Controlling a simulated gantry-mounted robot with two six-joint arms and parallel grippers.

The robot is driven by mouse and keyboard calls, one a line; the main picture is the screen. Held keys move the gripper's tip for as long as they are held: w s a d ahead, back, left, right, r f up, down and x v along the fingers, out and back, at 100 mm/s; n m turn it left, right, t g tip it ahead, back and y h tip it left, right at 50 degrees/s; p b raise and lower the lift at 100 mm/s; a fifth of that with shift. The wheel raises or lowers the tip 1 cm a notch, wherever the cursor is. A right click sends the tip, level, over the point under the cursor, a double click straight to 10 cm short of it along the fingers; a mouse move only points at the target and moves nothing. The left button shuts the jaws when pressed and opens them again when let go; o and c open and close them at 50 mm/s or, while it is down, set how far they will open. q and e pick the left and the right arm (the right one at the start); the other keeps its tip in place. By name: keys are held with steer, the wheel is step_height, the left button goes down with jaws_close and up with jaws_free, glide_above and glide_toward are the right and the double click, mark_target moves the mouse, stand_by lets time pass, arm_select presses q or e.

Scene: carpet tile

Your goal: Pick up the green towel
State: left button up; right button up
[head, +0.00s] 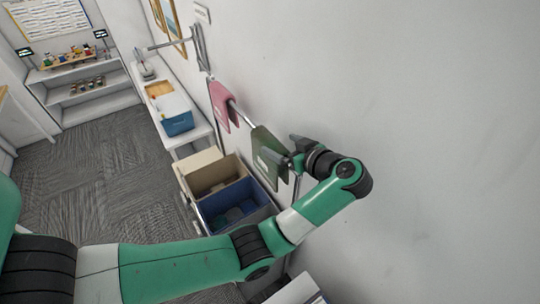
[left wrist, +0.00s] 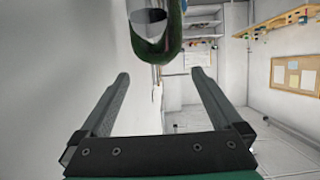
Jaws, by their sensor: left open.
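The green towel (head: 263,150) hangs folded over a wall rail in the head view, at the near end of a row of hanging towels. In the left wrist view it shows end-on as a green loop (left wrist: 176,38) at the top, beyond the fingertips. My left gripper (head: 288,156) is beside the towel's right side, close to the wall. Its fingers (left wrist: 160,77) are spread wide with nothing between them in the wrist view. The gripper hides part of the towel's near edge in the head view. My right gripper is not in view.
A pink towel (head: 222,104) and a grey towel (head: 201,48) hang farther along the wall. Below the rail stand open bins, one beige (head: 203,160) and one blue (head: 214,196). A white counter (head: 185,132) holds a blue box (head: 178,123). Carpet floor (head: 90,180) lies clear at left.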

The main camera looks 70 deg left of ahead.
mark_target(272, 140)
arm_select(q)
steer(key=p+x, duration=0.1)
steer(key=x, duration=0.4)
steer(key=shift+s+f, duration=0.1)
jaws_close()
stand_by(0.3)
